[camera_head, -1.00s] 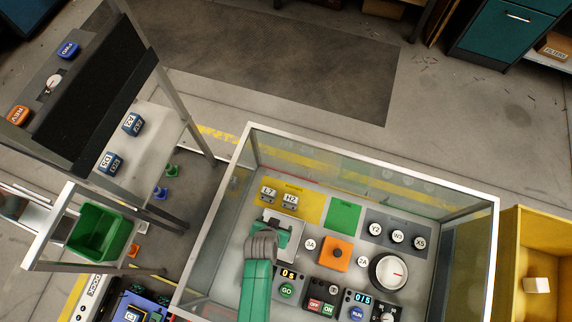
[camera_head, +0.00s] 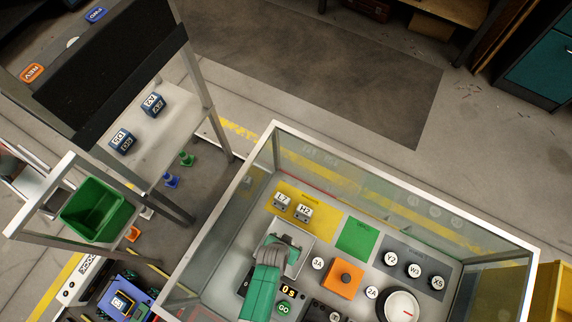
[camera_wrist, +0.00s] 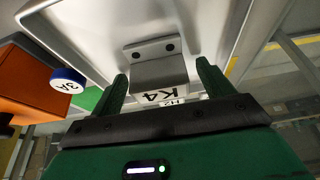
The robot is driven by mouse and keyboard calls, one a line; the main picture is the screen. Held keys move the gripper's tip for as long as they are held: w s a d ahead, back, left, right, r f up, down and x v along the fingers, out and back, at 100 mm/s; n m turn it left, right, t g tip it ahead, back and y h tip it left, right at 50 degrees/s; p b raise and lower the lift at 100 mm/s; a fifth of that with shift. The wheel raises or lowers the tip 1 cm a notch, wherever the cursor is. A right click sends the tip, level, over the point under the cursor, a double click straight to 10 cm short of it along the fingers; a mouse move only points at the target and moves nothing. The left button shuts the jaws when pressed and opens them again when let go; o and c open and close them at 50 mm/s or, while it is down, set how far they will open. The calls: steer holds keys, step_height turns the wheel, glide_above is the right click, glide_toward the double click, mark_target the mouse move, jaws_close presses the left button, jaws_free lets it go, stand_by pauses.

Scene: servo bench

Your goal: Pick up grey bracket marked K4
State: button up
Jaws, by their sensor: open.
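The grey bracket marked K4 (camera_wrist: 158,62) sits on a pale metal tray (camera_wrist: 75,25) in the wrist view, its label upside down there. My gripper (camera_wrist: 161,72) is open, with one green finger on each side of the bracket; I cannot tell whether either touches it. In the head view my gripper (camera_head: 283,243) is over the tray (camera_head: 301,260), and the bracket cannot be made out there.
Brackets L7 (camera_head: 282,200) and H2 (camera_head: 303,212) stand on a yellow pad (camera_head: 325,226). An orange block (camera_head: 343,281) and white buttons lie right of the tray. Glass walls with a metal rim (camera_head: 400,185) enclose the bench.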

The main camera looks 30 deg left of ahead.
steer(key=shift+s, duration=0.1)
steer(key=c, duration=1.2)
steer(key=shift+o, duration=0.2)
step_height(320, 180, up, 10)
steer(key=p, duration=0.6)
